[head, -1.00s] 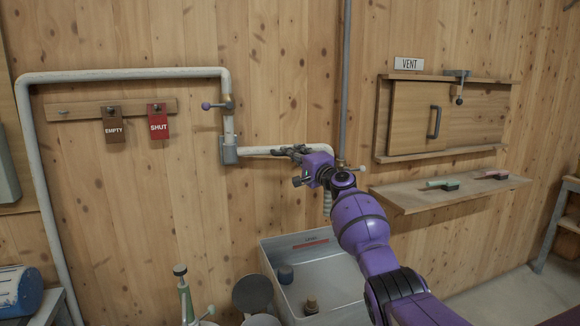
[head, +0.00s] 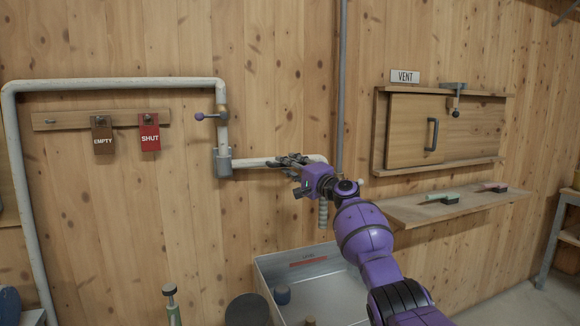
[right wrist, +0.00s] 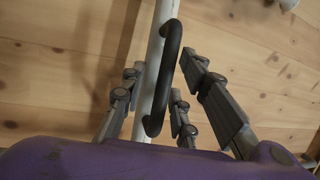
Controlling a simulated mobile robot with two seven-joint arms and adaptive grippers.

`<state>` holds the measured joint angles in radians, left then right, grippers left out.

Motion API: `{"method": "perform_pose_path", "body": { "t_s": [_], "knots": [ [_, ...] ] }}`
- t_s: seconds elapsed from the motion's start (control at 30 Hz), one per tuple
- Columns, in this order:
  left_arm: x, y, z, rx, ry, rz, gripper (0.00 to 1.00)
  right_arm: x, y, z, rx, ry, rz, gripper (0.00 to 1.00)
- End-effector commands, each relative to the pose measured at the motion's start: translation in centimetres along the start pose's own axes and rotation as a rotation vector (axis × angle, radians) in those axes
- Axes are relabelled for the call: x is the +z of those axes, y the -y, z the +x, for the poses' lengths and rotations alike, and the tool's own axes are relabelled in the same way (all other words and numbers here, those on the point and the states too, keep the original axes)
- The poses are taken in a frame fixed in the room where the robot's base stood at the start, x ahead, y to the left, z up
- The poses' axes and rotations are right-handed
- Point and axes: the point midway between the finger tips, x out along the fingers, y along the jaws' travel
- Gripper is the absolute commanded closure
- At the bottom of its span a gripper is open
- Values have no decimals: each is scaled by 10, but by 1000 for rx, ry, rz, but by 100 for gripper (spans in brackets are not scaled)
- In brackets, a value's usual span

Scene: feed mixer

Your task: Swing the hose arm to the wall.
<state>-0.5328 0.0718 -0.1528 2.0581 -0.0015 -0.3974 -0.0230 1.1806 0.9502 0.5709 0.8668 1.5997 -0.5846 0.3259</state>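The hose arm (head: 252,164) is a white pipe running right from a grey hinge bracket (head: 223,162) on the upright pipe. A ribbed hose (head: 323,212) hangs at its outer end. I cannot tell how far the arm stands off the wall. A black handle (right wrist: 172,65) on the white pipe shows in the right wrist view. My right gripper (head: 290,161) is at the hose arm near its outer end. In the right wrist view its fingers (right wrist: 162,78) are spread on both sides of the handle, with visible gaps. My left gripper is out of view.
A grey bin (head: 270,280) stands below the hose arm. A vent door (head: 410,125) and a shelf (head: 400,208) with two brushes are on the wall at right. EMPTY (head: 102,141) and SHUT (head: 149,139) tags hang at left. A purple-knobbed lever (head: 200,116) sits above the hinge.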

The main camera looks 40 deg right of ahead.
Motion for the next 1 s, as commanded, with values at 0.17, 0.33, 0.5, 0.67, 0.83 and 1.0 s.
{"method": "perform_pose_path", "body": {
  "t_s": [0.17,0.33,0.5,0.67,0.83,1.0],
  "knots": [
    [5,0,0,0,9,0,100,-1,2,0,-4,-2,1,70],
    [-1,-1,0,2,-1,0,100,-2,3,-2,-5,-3,1,70],
    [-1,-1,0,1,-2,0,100,-2,1,-18,-3,-4,-1,70],
    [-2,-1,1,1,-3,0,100,-1,0,-45,-2,-3,-3,70],
    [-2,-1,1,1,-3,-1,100,-1,0,-77,-1,-3,-2,70],
    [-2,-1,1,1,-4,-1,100,0,1,-104,-2,-2,0,70]
  ]
}}
